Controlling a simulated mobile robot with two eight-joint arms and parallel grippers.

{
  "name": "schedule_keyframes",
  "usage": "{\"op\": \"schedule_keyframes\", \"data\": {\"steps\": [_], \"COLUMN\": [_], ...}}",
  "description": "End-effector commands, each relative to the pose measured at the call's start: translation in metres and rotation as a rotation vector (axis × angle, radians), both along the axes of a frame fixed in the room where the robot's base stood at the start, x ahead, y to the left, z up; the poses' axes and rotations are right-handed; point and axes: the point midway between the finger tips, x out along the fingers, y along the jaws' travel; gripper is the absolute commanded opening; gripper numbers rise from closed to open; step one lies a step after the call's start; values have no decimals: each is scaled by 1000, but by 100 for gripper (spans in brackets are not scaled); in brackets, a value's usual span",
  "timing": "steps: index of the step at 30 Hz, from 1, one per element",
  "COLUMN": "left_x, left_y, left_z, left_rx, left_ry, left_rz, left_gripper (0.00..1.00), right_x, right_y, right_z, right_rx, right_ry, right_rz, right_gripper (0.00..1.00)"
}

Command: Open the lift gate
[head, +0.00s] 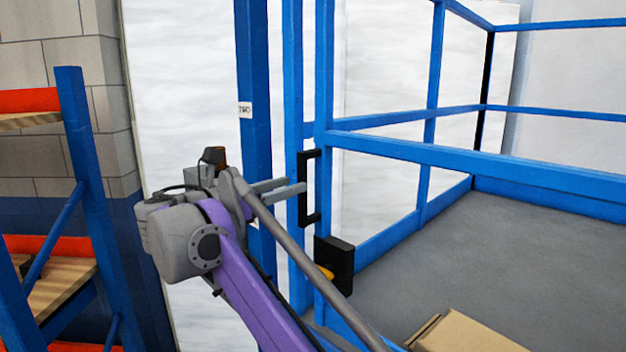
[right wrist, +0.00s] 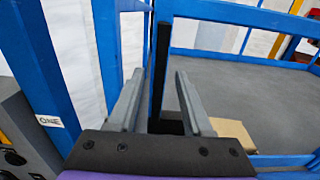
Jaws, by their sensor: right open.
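The lift gate (head: 470,161) is a blue rail frame at the right of the head view and looks shut. Its black upright handle (head: 303,190) is on the blue post. A black latch box (head: 343,264) with a yellow knob (head: 326,272) sits below the handle. My right gripper (head: 294,186) is open, with its fingertips at the handle's height. In the right wrist view, the black handle bar (right wrist: 162,55) stands between the two open fingers (right wrist: 160,73). I cannot tell whether either finger touches it. My left gripper is in neither view.
Behind the gate is a grey platform floor (head: 500,240) with a cardboard box (head: 465,334) near the front. A blue column labelled TWO (head: 253,60) stands left of the gate post. A blue and orange rack (head: 75,130) is at the far left.

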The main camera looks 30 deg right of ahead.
Motion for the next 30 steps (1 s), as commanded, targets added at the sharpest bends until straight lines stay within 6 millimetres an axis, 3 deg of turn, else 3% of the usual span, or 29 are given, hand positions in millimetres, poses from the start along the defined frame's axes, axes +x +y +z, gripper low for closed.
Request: {"op": "schedule_keyframes", "data": {"steps": [3,10,15,23,26,30], "left_x": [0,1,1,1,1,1], "left_y": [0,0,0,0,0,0], "left_z": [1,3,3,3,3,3], "left_rx": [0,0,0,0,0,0], "left_ry": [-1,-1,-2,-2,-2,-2], "left_rz": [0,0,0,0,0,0], "left_gripper": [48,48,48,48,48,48], "right_x": [5,13,16,17,17,17], "right_y": [-26,-60,-71,-72,-72,-72], "right_z": [0,0,0,-1,-1,-1], "right_rx": [0,1,2,2,2,2], "right_ry": [-1,-2,-1,-1,-1,-1], "right_rz": [-5,-3,-1,0,0,0], "right_gripper": [50,50,50,50,37,12]}}
